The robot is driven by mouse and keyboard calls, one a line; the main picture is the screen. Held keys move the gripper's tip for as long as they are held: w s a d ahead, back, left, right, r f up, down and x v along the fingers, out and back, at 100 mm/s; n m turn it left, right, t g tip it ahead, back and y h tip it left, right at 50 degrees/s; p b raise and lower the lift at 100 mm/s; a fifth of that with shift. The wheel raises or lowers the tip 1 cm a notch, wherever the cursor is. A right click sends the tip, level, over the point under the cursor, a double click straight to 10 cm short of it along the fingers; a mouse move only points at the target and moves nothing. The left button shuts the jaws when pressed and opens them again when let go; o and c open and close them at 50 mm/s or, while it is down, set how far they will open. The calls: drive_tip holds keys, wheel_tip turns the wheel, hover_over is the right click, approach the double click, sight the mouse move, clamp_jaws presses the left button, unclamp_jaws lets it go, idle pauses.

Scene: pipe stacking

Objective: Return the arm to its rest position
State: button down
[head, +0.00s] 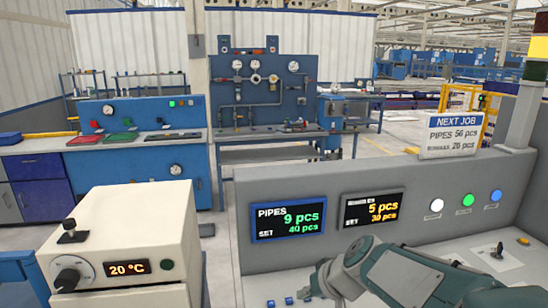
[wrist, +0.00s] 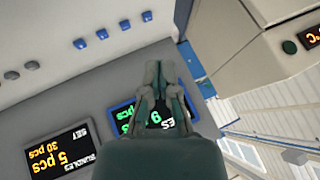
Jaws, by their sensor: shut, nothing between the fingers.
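My gripper (wrist: 153,72) shows in the wrist view, its two dark fingers closed together with nothing visible between them. It is in front of the grey panel, and its fingers cover part of the pipes display (wrist: 124,116). In the head view my arm reaches in from the bottom right over the light worktop; I cannot make out the fingers there. The pipes display (head: 288,222) reads 9 pcs, set 40 pcs. The other display (head: 371,208) reads 5 pcs, set 30 pcs.
Small blue pieces (wrist: 102,34) and grey pieces (wrist: 31,65) lie in a row on the light surface. A cream box (head: 125,240) reading 20 °C stands at left. The grey panel (head: 300,188) rises behind the worktop, with a job sign (head: 452,134) above it.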

drive_tip(key=s+d+r+h, duration=0.1)
drive_tip(key=s+d, duration=0.3)
drive_tip(key=s, duration=0.5)
drive_tip(key=s+d+r+m+h, duration=0.1)
drive_tip(key=s+d+h, duration=0.3)
drive_tip(key=s, duration=0.5)
drive_tip(key=shift+d+r+m, duration=0.3)
drive_tip(key=shift+d, duration=0.3)
